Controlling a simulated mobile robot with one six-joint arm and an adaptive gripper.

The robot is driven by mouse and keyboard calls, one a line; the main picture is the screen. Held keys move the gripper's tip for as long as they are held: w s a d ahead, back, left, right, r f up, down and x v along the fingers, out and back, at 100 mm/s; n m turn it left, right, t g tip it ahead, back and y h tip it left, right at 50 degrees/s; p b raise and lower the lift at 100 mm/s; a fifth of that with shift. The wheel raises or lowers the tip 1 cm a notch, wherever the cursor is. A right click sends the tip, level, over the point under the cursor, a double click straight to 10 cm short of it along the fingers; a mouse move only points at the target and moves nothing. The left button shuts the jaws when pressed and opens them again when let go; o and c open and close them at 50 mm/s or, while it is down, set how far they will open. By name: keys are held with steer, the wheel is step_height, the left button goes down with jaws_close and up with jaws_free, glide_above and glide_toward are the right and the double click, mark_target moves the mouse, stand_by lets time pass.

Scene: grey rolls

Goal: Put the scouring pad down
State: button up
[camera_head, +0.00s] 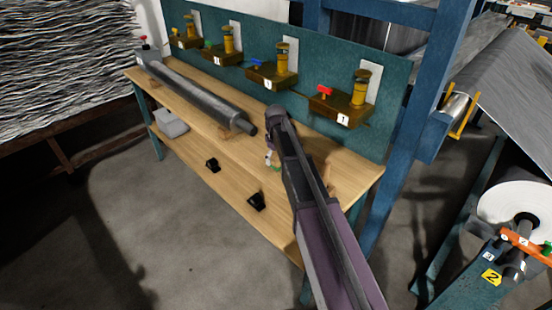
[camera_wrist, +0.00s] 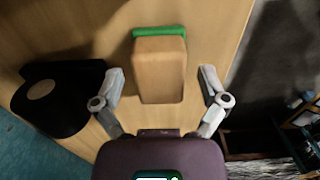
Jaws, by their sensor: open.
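In the wrist view the scouring pad (camera_wrist: 158,68) is a tan block with a green layer along its far edge. It appears to rest on the wooden bench top (camera_wrist: 215,30). My gripper (camera_wrist: 161,80) is open, with one finger on each side of the pad and a visible gap on both sides. In the head view my gripper (camera_head: 269,156) is low over the right part of the bench, partly hidden by my arm. A small green patch (camera_head: 276,168) beside it may be the pad; it is too small to be sure.
A long grey roller (camera_head: 195,90) lies along the bench. Several numbered brass valve units (camera_head: 342,108) stand along the teal back panel (camera_head: 310,60). A dark rounded object (camera_wrist: 60,95) is left of my gripper in the wrist view.

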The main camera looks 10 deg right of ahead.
mark_target(276, 157)
steer(key=shift+r, duration=0.1)
step_height(276, 157, up, 12)
steer(key=p, duration=1.2)
stand_by(0.7)
steer(key=s+d+m, duration=0.2)
steer(key=s+m, duration=0.1)
steer(key=s, duration=1)
steer(key=s+d+m, duration=0.2)
steer(key=s+m, duration=0.2)
steer(key=s, duration=0.8)
steer(key=shift+s+d, duration=0.2)
steer(key=shift+s, duration=0.2)
